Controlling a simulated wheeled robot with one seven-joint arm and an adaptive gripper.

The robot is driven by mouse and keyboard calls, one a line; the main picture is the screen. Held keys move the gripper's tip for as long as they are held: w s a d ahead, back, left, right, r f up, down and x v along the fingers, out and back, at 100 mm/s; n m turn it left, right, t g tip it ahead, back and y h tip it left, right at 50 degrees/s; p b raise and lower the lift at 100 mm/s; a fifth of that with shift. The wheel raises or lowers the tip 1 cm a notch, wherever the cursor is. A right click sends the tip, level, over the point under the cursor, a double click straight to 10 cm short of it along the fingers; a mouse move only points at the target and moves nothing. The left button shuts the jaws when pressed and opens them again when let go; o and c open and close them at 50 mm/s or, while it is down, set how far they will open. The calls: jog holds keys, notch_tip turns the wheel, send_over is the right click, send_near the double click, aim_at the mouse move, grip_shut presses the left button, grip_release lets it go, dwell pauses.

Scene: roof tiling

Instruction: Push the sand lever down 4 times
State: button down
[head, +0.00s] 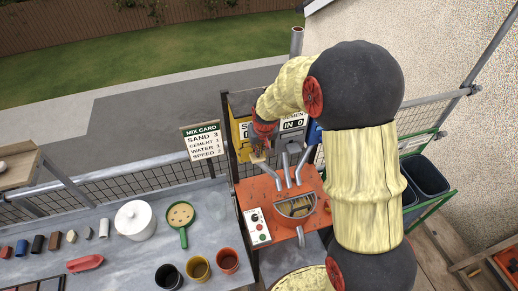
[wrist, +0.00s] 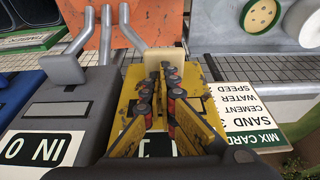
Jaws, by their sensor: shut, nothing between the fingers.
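The yellow sand dispenser (head: 241,135) stands behind the orange mixer; its yellow front also shows in the wrist view (wrist: 133,87). Its sand lever ends in a pale block-shaped knob (wrist: 166,60), which shows beside my gripper in the head view (head: 257,157). My gripper (wrist: 163,72) is shut and empty, its fingertips at the knob. I cannot tell whether they touch it. The sand counter label (wrist: 160,146) is mostly hidden behind my fingers. In the head view my wrist covers part of the dispenser and its sign.
The mix card (head: 204,142) reads SAND 3, CEMENT 1, WATER 1, SPEED 2. Tiles and pots occupy the left bench (head: 110,255).

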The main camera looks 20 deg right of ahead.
notch_tip(320, 180, down, 4)
jog(key=b, duration=0.3)
jog(key=shift+r, duration=0.1)
jog(key=shift+s, duration=0.1)
jog(key=shift+r+p, duration=0.3)
jog(key=shift+r, duration=0.2)
notch_tip(320, 180, up, 3)
jog(key=shift+r+p, duration=0.1)
jog(key=shift+p, duration=0.65)
jog(key=b+v, duration=0.2)
jog(key=v, duration=0.8)
